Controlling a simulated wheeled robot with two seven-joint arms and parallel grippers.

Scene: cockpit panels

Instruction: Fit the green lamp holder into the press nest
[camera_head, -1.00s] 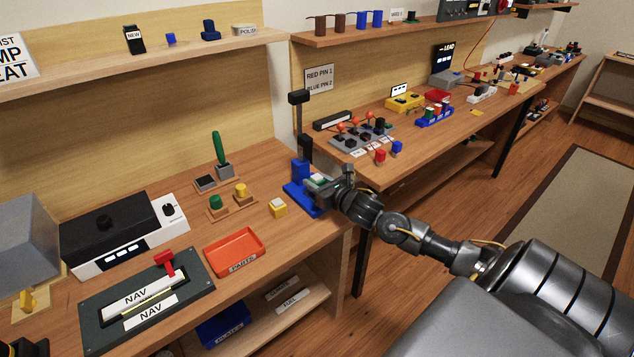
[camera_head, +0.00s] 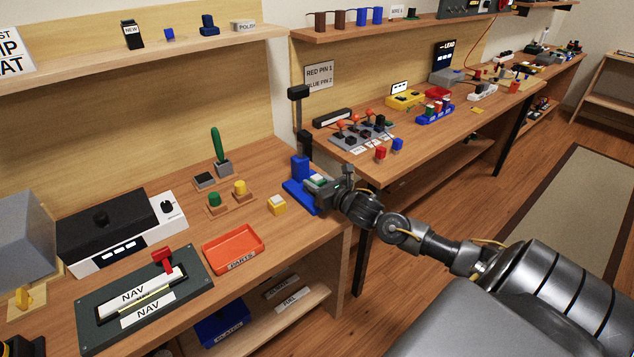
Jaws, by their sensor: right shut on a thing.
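The blue press (camera_head: 299,190) with its black column stands at the right end of the near bench. A small green holder with a pale top (camera_head: 317,181) is at the press's base, where the nest is. My right gripper (camera_head: 326,187) reaches in from the right and is shut on this green holder. The fingers partly hide the holder and the nest, so I cannot tell whether it is seated or just above. My left gripper is not in view; only a dark part, perhaps of my left arm, shows at the bottom left corner.
A yellow block with a white top (camera_head: 277,205) stands just left of the press. Green and yellow knobs (camera_head: 215,201) stand on small wooden bases further left. An orange parts tray (camera_head: 233,268) lies near the front edge. A second bench (camera_head: 420,150) stands behind my right arm.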

